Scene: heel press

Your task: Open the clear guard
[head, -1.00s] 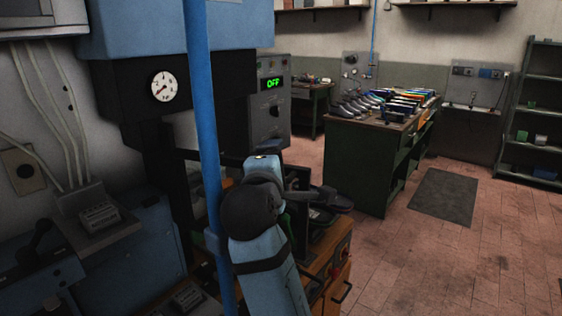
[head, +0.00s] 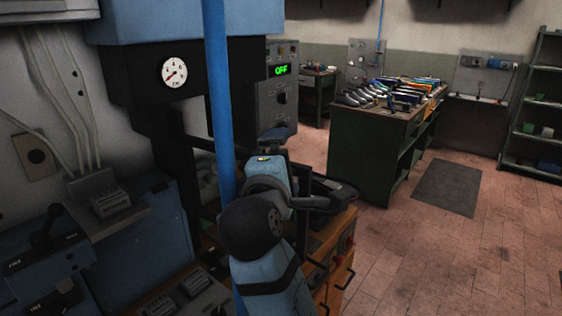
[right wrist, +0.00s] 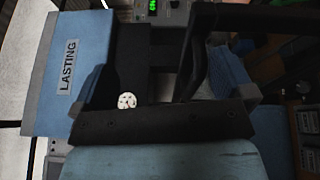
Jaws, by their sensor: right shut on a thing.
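The clear guard's see-through panel cannot be made out. A dark frame that looks like the guard's shows in the right wrist view (right wrist: 190,62), and a dark bar (head: 201,144) crosses the press front in the head view. My right arm rises from the bottom middle of the head view and covers part of the press opening. My right gripper (right wrist: 215,88) shows only partly in the right wrist view, beside the dark frame. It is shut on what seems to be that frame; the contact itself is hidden. My left gripper is out of view.
The blue press head (right wrist: 62,75) bears a LASTING label. A round gauge (head: 174,72) sits on its black front. A control box (head: 268,95) reads OFF. A blue upright pole (head: 219,90) stands close before the press. A green bench (head: 372,150) and open floor lie right.

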